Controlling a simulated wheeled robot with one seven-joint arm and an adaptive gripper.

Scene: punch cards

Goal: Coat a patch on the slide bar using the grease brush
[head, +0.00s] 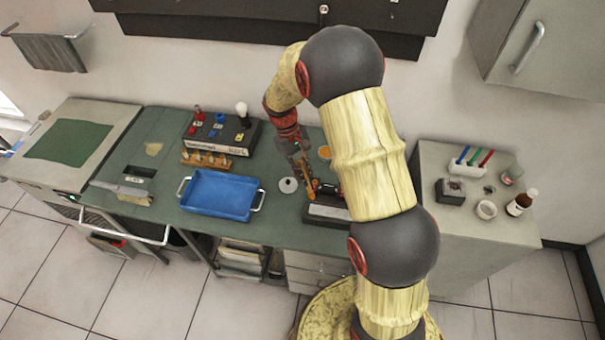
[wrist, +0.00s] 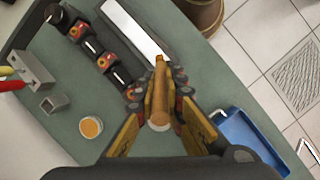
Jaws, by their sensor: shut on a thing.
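My gripper (wrist: 158,100) is shut on the grease brush (wrist: 160,88), a light wooden stick between its two yellow fingers. In the head view my gripper (head: 300,160) is over the middle of the green bench, with the brush (head: 309,187) angled down. The slide bar (wrist: 133,27) is a bright metal strip on a dark base. In the head view the bar (head: 328,211) lies near the bench's front edge, partly behind my arm. The brush's far end appears beside the bar's near end; I cannot tell whether they touch. An orange-filled pot (wrist: 91,127) stands apart from the brush; it also shows in the head view (head: 325,152).
A row of black and red parts (wrist: 90,47) runs beside the bar. A blue tray (head: 218,194) sits left of my gripper. A round pale disc (head: 288,185) lies between them. A grey holder (wrist: 33,68) and small square cup (wrist: 55,102) stand near the pot.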

